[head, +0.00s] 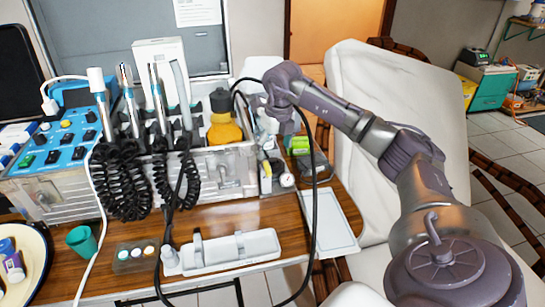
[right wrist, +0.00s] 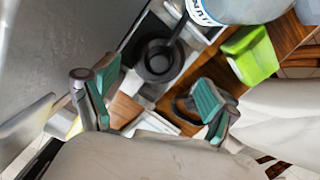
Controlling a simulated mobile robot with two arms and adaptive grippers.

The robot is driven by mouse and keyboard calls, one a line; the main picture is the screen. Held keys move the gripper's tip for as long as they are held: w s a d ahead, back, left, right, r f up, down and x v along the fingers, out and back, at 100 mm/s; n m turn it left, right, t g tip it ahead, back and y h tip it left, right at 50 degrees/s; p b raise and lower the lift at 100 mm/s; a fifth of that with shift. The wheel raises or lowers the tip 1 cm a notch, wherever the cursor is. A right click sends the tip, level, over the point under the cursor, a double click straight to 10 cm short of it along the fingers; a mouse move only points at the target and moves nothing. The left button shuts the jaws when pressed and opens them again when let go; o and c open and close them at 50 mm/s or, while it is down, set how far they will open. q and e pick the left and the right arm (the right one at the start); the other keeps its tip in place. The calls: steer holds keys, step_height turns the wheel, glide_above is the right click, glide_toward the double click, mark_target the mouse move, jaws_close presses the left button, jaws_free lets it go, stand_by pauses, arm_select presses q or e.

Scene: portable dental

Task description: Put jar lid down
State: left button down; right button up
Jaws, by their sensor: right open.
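My right gripper (head: 270,118) is at the back right corner of the dental unit, its fingers partly hidden in the head view. In the right wrist view it (right wrist: 154,90) is open, its two green-padded fingers wide apart with nothing held between them. A black round piece (right wrist: 160,60) lies beyond the fingertips; I cannot tell whether it is the jar lid. A pale container with blue lettering (right wrist: 238,8) is at the top of that view. A yellow jar with a dark top (head: 222,122) stands on the unit, left of the gripper. My left gripper is not in view.
The dental unit (head: 222,172) carries upright handpieces with coiled black cords. A green box (head: 299,145) and a small gauge (head: 287,180) are below the gripper. A pale flat tray (head: 328,222) lies at the table's right edge. A white chair (head: 395,110) stands behind my arm.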

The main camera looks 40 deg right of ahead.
mark_target(276, 168)
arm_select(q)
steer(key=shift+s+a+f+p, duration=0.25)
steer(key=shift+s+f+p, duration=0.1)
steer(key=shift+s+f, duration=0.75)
arm_select(e)
step_height(276, 168, up, 7)
steer(key=s, duration=0.1)
steer(key=shift+r, duration=0.2)
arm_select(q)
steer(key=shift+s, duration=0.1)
arm_select(e)
steer(key=shift+s, duration=0.1)
